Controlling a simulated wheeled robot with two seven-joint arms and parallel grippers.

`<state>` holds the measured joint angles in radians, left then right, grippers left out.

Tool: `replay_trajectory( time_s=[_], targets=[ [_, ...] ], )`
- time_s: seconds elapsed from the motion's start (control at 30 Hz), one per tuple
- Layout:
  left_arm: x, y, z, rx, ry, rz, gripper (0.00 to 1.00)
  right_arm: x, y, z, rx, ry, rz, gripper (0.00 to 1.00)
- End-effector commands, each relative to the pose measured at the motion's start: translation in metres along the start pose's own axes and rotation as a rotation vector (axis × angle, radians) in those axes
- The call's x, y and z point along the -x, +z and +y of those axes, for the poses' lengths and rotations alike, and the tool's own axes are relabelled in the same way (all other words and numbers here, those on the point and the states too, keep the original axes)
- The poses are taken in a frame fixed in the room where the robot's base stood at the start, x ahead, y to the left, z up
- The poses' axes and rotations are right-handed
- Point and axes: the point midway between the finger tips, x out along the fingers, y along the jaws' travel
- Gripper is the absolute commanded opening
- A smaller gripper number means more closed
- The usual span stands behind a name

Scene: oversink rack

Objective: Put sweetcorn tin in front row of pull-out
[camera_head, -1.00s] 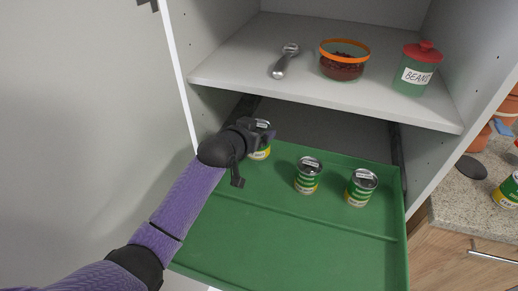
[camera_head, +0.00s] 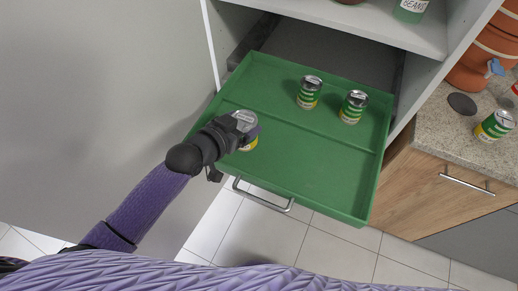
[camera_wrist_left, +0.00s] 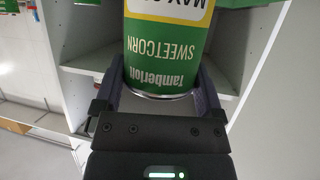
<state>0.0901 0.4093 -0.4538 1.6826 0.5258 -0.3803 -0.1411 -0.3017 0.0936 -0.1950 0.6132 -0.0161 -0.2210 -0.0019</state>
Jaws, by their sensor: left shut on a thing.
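The sweetcorn tin (camera_wrist_left: 165,50) is green and yellow, with its label upside down in the left wrist view. My left gripper (camera_head: 243,128) is shut on it, a finger on each side. In the head view the tin (camera_head: 251,144) is mostly hidden by the gripper, over the front left part of the green pull-out (camera_head: 290,178). I cannot tell whether the tin touches the tray floor. A low ridge divides the pull-out into a back and a front row. Two similar tins (camera_head: 309,92) (camera_head: 353,106) stand upright in the back row. My right gripper is not in view.
The front row right of my gripper is bare. The pull-out has low walls and a metal handle (camera_head: 264,200) at the front. A shelf (camera_head: 350,22) overhangs its back. Another tin (camera_head: 494,125) stands on the counter (camera_head: 450,140) at right.

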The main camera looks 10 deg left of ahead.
Motion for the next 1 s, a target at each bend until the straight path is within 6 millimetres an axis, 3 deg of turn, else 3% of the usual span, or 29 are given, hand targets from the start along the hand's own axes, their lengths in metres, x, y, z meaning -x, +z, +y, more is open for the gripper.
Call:
replay_trajectory(
  time_s=[0.03, 0.3, 0.63, 0.67, 0.7, 1.0],
  targets=[
    [-0.006, 0.014, 0.000, 0.001, -0.001, -0.001, 0.11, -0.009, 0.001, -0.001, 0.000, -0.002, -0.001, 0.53],
    [-0.023, 0.054, -0.001, 0.000, -0.001, 0.000, 0.11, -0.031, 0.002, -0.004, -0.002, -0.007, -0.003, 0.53],
    [-0.024, 0.056, -0.001, -0.001, -0.002, 0.002, 0.11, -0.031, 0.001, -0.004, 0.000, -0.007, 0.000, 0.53],
    [-0.024, 0.056, -0.001, -0.001, -0.002, 0.001, 0.91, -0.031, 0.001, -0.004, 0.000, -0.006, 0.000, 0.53],
    [-0.024, 0.056, -0.001, -0.001, -0.002, 0.001, 1.00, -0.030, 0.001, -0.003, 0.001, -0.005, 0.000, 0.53],
    [-0.021, 0.051, -0.001, 0.000, -0.002, 0.001, 1.00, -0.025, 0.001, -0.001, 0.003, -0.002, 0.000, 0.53]
  ],
)
